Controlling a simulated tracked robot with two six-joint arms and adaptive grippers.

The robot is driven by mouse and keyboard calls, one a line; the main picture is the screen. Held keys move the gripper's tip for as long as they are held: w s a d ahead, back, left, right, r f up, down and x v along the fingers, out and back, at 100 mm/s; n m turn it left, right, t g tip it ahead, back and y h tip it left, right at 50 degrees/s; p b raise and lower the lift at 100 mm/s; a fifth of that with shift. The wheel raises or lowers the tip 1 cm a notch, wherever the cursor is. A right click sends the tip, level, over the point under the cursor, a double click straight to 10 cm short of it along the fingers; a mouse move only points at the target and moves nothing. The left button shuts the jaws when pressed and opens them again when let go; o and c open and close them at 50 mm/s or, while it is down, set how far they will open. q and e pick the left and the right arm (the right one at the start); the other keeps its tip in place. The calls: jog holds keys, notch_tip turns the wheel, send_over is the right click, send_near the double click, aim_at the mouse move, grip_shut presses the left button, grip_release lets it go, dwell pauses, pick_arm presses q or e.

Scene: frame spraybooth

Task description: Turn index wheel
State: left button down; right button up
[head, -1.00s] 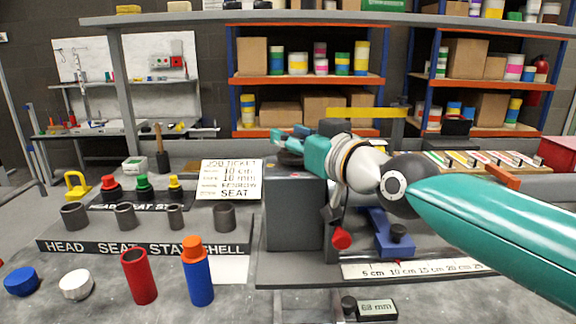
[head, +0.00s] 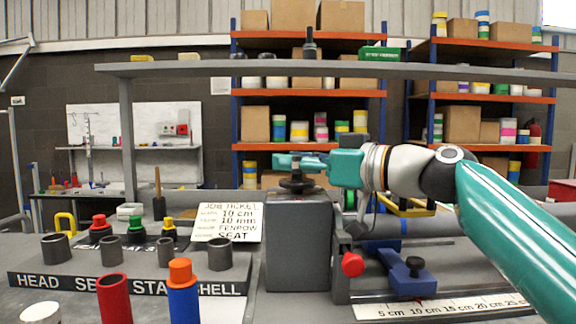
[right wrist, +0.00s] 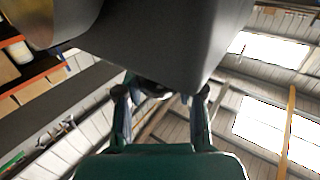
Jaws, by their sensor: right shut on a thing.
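The index wheel (head: 297,186) is a dark round disc on top of a tall grey box (head: 297,240), in the middle of the head view. My right gripper (head: 292,161) reaches in level from the right, just above the disc. It is shut on the upper part of the wheel, which its teal fingers partly hide. In the right wrist view, the two fingers of the right gripper (right wrist: 161,91) stand on either side of a small dark part below a big dark block. Any marks on the wheel are too small to read. My left gripper is not in view.
A job ticket (head: 228,222) stands left of the box. Several dark rings sit behind a labelled strip (head: 130,284); red (head: 114,299) and blue (head: 183,301) cylinders stand in front. A red knob (head: 352,264), blue clamp (head: 405,272) and scale (head: 440,307) lie right. A grey shelf (head: 330,68) spans above.

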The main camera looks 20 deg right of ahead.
jog(key=shift+w+f, duration=0.1)
jog(key=shift+f, duration=0.2)
jog(key=o, duration=1.1)
jog(key=shift+d, duration=0.2)
jog(key=shift+a+r, duration=0.1)
jog(key=shift+r, duration=0.05)
jog(key=v, duration=1.2)
